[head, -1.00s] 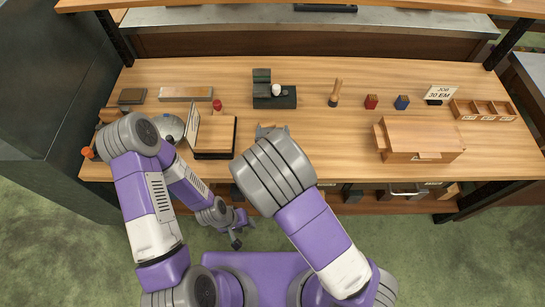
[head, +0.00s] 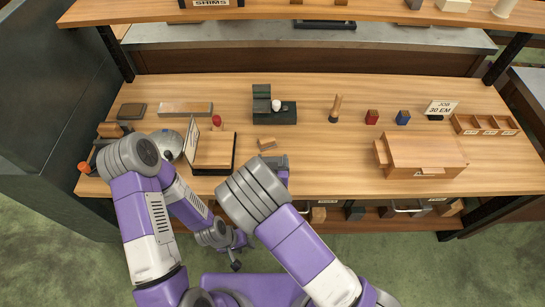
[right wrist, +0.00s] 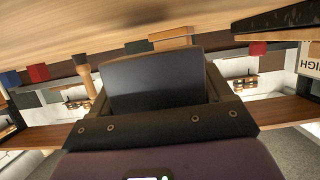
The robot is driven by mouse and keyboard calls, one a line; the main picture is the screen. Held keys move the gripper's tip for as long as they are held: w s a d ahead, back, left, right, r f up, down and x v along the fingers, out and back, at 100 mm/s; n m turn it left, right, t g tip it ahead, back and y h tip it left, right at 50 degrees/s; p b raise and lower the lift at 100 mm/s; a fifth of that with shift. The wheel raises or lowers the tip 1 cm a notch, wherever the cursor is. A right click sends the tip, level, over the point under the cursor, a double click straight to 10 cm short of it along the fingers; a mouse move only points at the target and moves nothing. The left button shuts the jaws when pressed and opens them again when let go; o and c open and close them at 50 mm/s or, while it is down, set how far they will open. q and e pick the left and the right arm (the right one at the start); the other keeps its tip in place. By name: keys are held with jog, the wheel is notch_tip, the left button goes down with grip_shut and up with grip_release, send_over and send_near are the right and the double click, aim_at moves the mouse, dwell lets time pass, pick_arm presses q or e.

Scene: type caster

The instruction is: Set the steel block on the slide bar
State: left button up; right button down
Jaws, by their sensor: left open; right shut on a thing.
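My right gripper (right wrist: 163,85) is shut on a dark grey, flat-faced block, the steel block (right wrist: 157,86), which sits between its two fingers in the right wrist view. In the head view my right gripper (head: 281,166) is partly hidden by its own wrist near the table's front edge, and the block cannot be made out there. A dark stepped device (head: 272,106) with a white knob stands at the table's middle back, beyond the gripper. I cannot tell for sure which part is the slide bar. My left gripper (head: 236,262) is open and empty, low in front of the table.
A small wooden piece (head: 267,144) lies just beyond my right gripper. A wooden stand (head: 213,152) is to its left and a wooden box (head: 425,152) to the right. A wood-handled tool (head: 335,108) stands at the back.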

jog(key=shift+w+f, duration=0.1)
jog(key=shift+f, duration=0.75)
jog(key=shift+f+b, duration=0.25)
jog(key=shift+b, duration=0.2)
grip_release()
